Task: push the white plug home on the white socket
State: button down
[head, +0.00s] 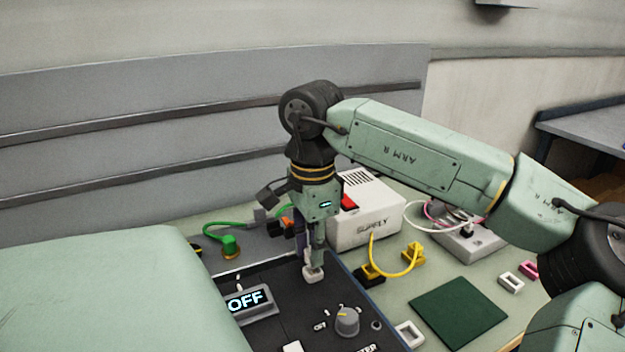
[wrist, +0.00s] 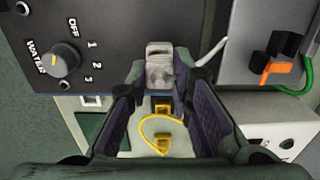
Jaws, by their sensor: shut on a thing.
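A small white block, which looks like the white plug (head: 313,274), is at the tips of my gripper (head: 312,262), over the black panel. In the wrist view it is a grey-white piece (wrist: 159,62) between the fingertips of my gripper (wrist: 160,78). The fingers point down and are shut on it. Whether it touches something beneath is hidden. Hollow white frames, possibly sockets, lie on the bench: one by the panel's right edge (head: 409,334) and one further right (head: 511,283). I cannot tell which is the white socket.
The black panel (head: 287,320) has an OFF display (head: 246,303) and a grey knob (head: 347,322). A white supply box (head: 365,212) stands behind my gripper. A dark green mat (head: 458,312) is clear.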

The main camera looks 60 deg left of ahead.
jog(key=shift+f, duration=0.15)
jog(key=shift+f+b, duration=0.6)
jog(key=shift+f, duration=0.15)
jog(key=c, duration=1.3)
grip_release()
jog(key=shift+c, duration=0.2)
jog(key=shift+o, duration=0.2)
jog(key=o, duration=0.4)
jog(key=shift+o, duration=0.2)
notch_tip(320, 180, up, 6)
jog(key=p, duration=0.4)
jog(key=shift+r, duration=1.25)
